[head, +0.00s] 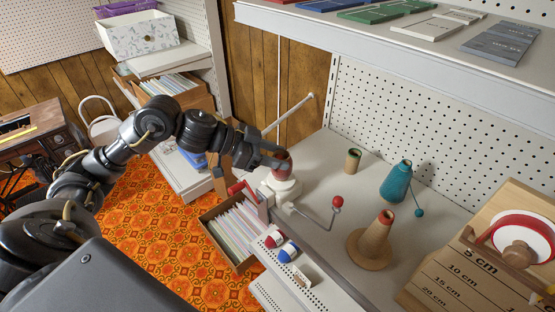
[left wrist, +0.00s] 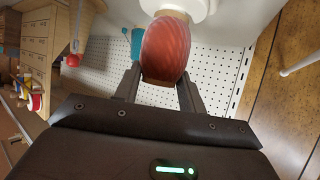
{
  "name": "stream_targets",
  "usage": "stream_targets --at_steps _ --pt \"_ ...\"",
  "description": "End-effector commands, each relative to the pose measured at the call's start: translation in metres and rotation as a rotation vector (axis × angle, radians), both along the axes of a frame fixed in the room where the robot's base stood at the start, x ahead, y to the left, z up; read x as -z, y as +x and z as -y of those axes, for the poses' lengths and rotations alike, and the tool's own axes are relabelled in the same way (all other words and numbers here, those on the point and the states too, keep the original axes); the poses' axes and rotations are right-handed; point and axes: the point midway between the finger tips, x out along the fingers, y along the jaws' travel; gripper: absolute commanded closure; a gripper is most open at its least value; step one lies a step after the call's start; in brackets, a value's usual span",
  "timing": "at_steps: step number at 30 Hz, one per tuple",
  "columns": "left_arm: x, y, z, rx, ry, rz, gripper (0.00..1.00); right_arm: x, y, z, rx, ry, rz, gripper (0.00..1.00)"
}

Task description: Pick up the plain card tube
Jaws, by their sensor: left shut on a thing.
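A short plain brown card tube (head: 353,161) stands upright on the pale shelf top, apart from my grippers. My left gripper (head: 272,160) is at the white winder (head: 284,187), to the left of that tube. It is shut on a red-wound tube (head: 283,164) that sits at the winder's top. In the left wrist view the red winding (left wrist: 166,48) bulges between the fingers, with a brown tube end toward the gripper and the white winder behind it. My right gripper is not in view.
A crank with a red knob (head: 337,202) juts from the winder. A teal yarn cone (head: 396,184) and a brown cone (head: 376,240) stand to the right. A perforated back panel (head: 400,125) and an upper shelf (head: 400,55) bound the space. A crate of sleeves (head: 232,235) is below.

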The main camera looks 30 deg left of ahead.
Motion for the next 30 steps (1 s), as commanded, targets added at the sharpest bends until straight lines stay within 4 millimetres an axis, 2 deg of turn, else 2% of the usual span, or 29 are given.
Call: stream_targets --at_steps 12,18,24,30 --pt "-0.06 0.001 0.0 -0.001 0.0 0.006 0.81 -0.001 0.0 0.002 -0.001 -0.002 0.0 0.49" --pt "-0.082 0.0 0.0 -0.001 0.0 0.003 0.81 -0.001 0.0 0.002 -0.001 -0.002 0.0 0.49" --pt "-0.091 0.0 0.0 -0.001 0.0 0.0 0.81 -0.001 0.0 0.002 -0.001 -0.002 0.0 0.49" --pt "-0.089 0.0 0.002 0.0 -0.001 -0.001 0.81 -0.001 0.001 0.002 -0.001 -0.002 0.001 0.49"
